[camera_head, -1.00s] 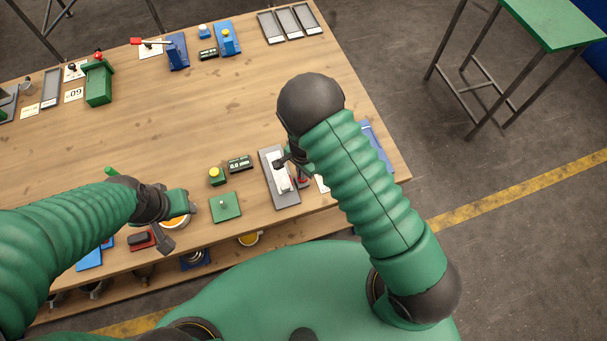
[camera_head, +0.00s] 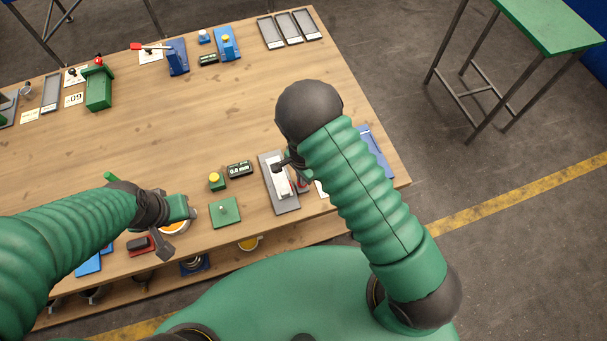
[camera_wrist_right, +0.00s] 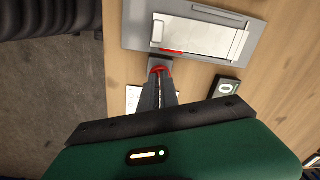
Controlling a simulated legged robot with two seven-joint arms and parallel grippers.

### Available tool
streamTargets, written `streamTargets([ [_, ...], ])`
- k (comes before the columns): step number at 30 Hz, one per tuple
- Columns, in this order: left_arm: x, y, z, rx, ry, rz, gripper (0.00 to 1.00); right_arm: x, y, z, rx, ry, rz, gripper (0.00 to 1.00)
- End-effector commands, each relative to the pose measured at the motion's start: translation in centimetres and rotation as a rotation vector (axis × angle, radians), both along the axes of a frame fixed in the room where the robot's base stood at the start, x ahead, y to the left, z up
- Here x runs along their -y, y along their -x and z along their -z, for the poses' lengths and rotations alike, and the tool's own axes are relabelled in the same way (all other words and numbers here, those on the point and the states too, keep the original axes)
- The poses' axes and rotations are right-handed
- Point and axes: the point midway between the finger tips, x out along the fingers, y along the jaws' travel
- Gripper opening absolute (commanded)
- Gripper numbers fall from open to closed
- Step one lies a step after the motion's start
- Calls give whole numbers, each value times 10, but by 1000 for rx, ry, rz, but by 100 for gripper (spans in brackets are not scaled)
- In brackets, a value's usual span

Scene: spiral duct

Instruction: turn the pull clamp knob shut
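The pull clamp is a grey plate (camera_head: 266,163) with a white block on it near the table's front right. It also shows at the top of the right wrist view (camera_wrist_right: 134,33). A red knob-like part (camera_wrist_right: 160,69) sits at the plate's near edge. My right gripper (camera_wrist_right: 160,82) has both dark fingertips at this red part, with a narrow gap between them. Whether they press on it cannot be told. In the head view my right gripper (camera_head: 291,168) is partly hidden by its own arm. My left gripper (camera_head: 176,228) is over the front edge beside an orange-filled bowl (camera_head: 172,228); its opening is unclear.
A small display (camera_head: 240,169), a yellow-topped green button box (camera_head: 217,181) and a green plate (camera_head: 224,212) stand left of the clamp. A blue item (camera_head: 376,152) lies to its right. The middle of the wooden table (camera_head: 190,125) is clear.

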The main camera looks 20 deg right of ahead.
Motion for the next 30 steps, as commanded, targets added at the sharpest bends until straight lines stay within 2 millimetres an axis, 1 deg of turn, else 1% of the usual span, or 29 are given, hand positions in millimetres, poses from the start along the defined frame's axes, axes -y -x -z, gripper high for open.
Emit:
streamTargets([
  [1,0,0,7,0,0,0,45,-4,16,9,-36,-3,-7,37],
  [2,0,0,8,0,0,0,45,-4,15,4,-33,-4,-8,43],
  [3,0,0,9,0,0,0,45,-4,17,-4,-32,-4,-7,53],
  [5,0,0,11,-1,0,0,45,-4,16,-21,-22,-4,-7,53],
  [12,0,0,15,0,0,0,45,-4,23,-100,6,-5,-4,53],
  [15,0,0,15,0,0,0,45,-4,24,-129,12,-4,-3,53],
  [18,0,0,15,0,0,0,45,-3,24,-152,15,-3,-2,53],
  [21,0,0,14,0,0,0,45,-2,23,-167,17,-2,-1,53],
  [24,0,0,14,0,0,0,45,-2,24,-174,16,-1,0,53],
  [30,0,0,14,0,0,0,45,-1,24,-176,17,0,1,53],
])
